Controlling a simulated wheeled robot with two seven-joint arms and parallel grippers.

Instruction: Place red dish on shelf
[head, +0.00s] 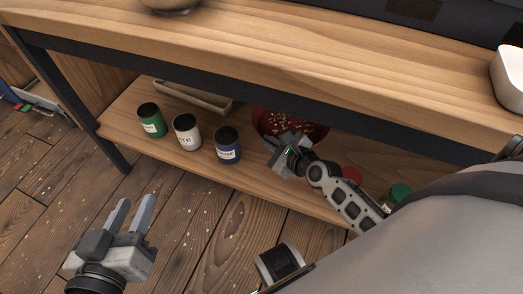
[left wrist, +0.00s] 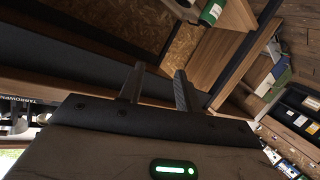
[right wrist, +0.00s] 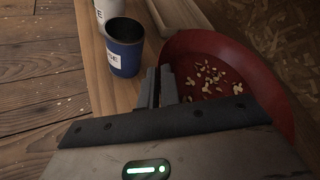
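The red dish (head: 312,131), with pale beans in it, is on the lower wooden shelf under the counter; it fills the right of the right wrist view (right wrist: 262,78). My right gripper (head: 279,152) is at the dish's near rim. In the right wrist view its fingers (right wrist: 160,86) are close together with the rim between them. The tips partly hide that rim. My left gripper (head: 131,214) is open and empty above the floor in front of the shelf; its parted fingers also show in the left wrist view (left wrist: 157,84).
Green (head: 151,121), white (head: 187,132) and blue (head: 228,144) cups stand on the lower shelf (head: 190,160) left of the dish. A long tray (head: 193,97) lies behind them. The counter top (head: 250,50) overhangs the shelf. Red and green-topped things (head: 399,191) stand right of my right arm.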

